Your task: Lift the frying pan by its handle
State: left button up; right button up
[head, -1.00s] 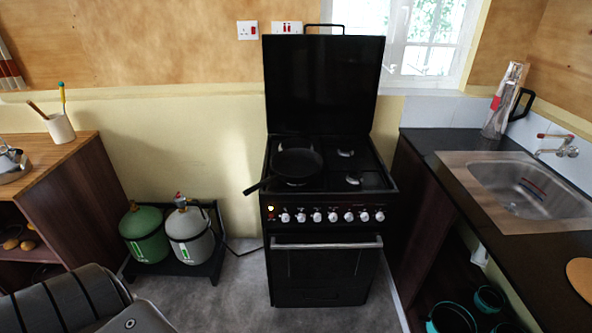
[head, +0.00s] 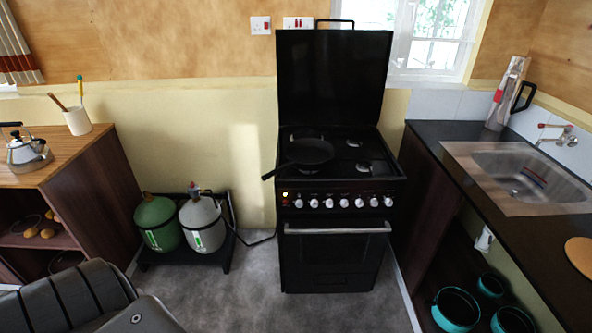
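A black frying pan (head: 309,152) sits on the left front part of the hob of the black gas stove (head: 336,250). Its handle (head: 277,172) points to the front left and sticks out a little past the stove's left edge. Part of my own arm shows at the bottom left, well apart from the pan. Neither of my grippers can be seen.
Green and grey gas cylinders (head: 201,225) stand on a low rack left of the stove. A wooden cabinet with a kettle (head: 25,150) is at the left. A dark counter with a sink (head: 530,178) is at the right. The grey floor (head: 245,290) before the stove is clear.

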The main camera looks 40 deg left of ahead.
aim_at(305, 154)
jog(key=u, duration=0.15)
jog(key=k, duration=0.15)
jog(key=z, duration=0.3)
jog(key=i, duration=1)
jog(key=u, duration=0.75)
